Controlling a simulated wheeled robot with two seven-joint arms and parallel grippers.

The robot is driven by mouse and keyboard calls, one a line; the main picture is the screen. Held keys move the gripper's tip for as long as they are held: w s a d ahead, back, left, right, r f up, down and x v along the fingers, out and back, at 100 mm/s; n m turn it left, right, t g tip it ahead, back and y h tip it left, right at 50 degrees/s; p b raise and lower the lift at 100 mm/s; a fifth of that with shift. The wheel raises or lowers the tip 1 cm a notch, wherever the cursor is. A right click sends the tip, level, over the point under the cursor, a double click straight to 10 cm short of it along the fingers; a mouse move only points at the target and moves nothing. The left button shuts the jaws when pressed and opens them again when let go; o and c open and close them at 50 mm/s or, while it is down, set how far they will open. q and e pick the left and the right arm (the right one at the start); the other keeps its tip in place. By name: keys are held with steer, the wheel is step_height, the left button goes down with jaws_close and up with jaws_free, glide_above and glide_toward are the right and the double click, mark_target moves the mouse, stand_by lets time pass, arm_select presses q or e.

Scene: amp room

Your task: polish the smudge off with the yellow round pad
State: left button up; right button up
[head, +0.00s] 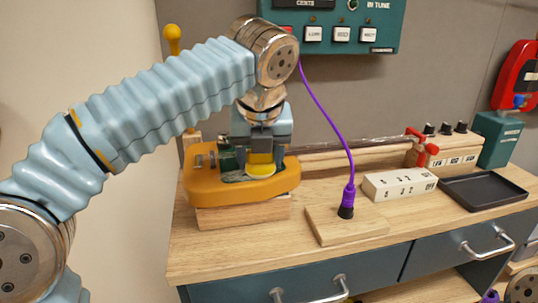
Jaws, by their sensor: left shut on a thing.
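My left gripper (261,150) points straight down and is shut on the yellow round pad (261,169), which has a pale lower edge. The pad is over the top face of an orange rounded body (209,188), low against its greenish panel; I cannot tell whether it touches. The smudge cannot be made out; the pad and gripper cover part of the panel. My right gripper is not in view.
The orange body rests on a wooden block (243,214) on the workbench (237,247). To the right are a wooden plate (333,229) with a purple cable (330,115), a white switch box (399,184) and a black tray (484,191). A teal tuner box (386,13) hangs above.

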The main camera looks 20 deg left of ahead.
mark_target(217, 173)
arm_select(q)
steer(key=shift+s+a, duration=0.55)
steer(key=shift+a, duration=0.35)
steer(key=shift+s+a, duration=0.5)
steer(key=shift+a, duration=0.35)
steer(key=shift+s+a+f+b, duration=0.15)
steer(key=shift+s+a, duration=0.2)
steer(key=shift+a, duration=0.2)
steer(key=shift+s+a+r+b, duration=0.15)
steer(key=shift+s+a, duration=0.2)
steer(key=shift+a, duration=0.2)
steer(key=shift+s+a+f+b, duration=0.15)
steer(key=shift+s+a, duration=0.2)
steer(key=shift+a, duration=0.2)
step_height(217, 173, up, 2)
steer(key=shift+r+p, duration=0.25)
steer(key=shift+p, duration=0.65)
steer(key=shift+r, duration=1.8)
steer(key=shift+r, duration=0.1)
steer(key=shift+r, duration=1.4)
